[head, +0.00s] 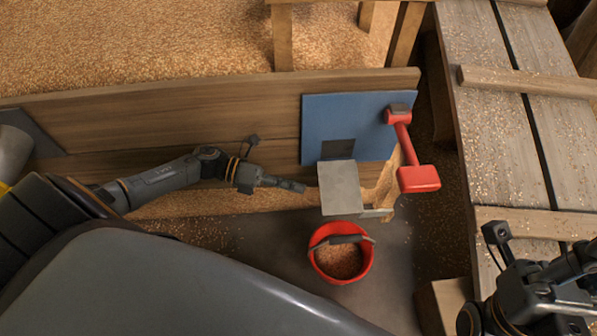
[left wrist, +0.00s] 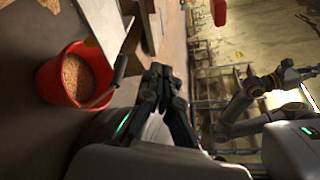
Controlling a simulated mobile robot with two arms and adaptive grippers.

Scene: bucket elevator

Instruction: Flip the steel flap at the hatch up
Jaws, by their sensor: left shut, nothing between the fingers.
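The steel flap (head: 339,187) is a pale grey plate at the foot of the blue hatch panel (head: 345,115), lying out over a short chute. In the left wrist view the flap (left wrist: 104,25) shows as a pale plate at the top. My left gripper (head: 304,187) is shut and empty, just left of the flap; I cannot tell whether it touches. Its closed fingers also show in the left wrist view (left wrist: 160,75). A red lever (head: 403,135) with a red handle is on the panel's right side. My right arm shows at the lower right, its fingertips not clearly visible.
A red bucket (head: 367,268) with grain and a dark handle stands below the flap; it also shows in the left wrist view (left wrist: 45,80). A wooden board wall (head: 200,100) holds back grain behind. A plank platform (head: 480,60) bounds the right.

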